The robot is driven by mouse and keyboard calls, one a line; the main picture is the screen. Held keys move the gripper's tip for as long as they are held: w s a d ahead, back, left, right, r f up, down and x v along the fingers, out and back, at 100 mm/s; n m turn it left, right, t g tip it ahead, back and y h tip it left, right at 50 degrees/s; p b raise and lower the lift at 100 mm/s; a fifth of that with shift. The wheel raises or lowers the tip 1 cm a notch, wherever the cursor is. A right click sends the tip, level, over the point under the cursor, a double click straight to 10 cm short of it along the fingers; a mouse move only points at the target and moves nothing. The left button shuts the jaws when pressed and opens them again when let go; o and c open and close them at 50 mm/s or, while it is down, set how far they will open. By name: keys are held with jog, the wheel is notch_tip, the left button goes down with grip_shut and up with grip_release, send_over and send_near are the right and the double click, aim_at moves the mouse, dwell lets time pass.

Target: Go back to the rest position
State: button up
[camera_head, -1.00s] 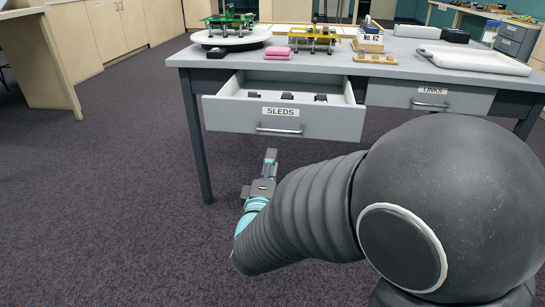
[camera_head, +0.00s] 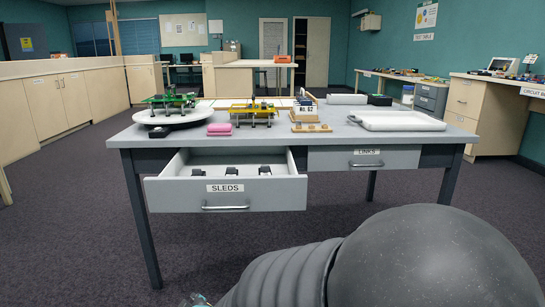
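My arm's dark grey links fill the bottom right of the head view. Only a small bit of the arm's far end (camera_head: 197,300) shows at the bottom edge, left of the ribbed link; the fingers cannot be made out. No held thing is visible. The SLEDS drawer (camera_head: 262,195) stands pulled out from the grey table (camera_head: 330,137), with several dark sleds (camera_head: 232,172) inside. The LINKS drawer (camera_head: 395,159) to its right is shut.
On the table are a white turntable (camera_head: 152,118) with a green-topped assembly, a yellow-topped assembly (camera_head: 255,112), pink blocks (camera_head: 219,129), a wooden stand (camera_head: 304,118) and a white tray (camera_head: 400,121). Carpet (camera_head: 75,230) left of the table is clear.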

jog(key=s+d+r+m+g+h+p, duration=0.2)
jog(key=s+d+r+m+g, duration=0.15)
jog(key=s+d, duration=0.4)
jog(key=s+d+r+m+g+h+p, duration=0.1)
jog(key=s+d+r+m+g+p, duration=0.2)
jog(key=d, duration=0.8)
jog(key=s+d+r+m+t+h+p, duration=0.1)
jog(key=s+d+r+m, duration=0.2)
jog(key=d+r, duration=0.4)
jog(key=s+d+r+m+t+h+p, duration=0.1)
jog(key=s+d+r+m+p, duration=0.1)
jog(key=d+r, duration=0.5)
jog(key=shift+s+d+m+h, duration=0.45)
jog(key=shift+d+m, duration=0.4)
jog(key=shift+d, duration=0.4)
jog(key=shift+s, duration=0.1)
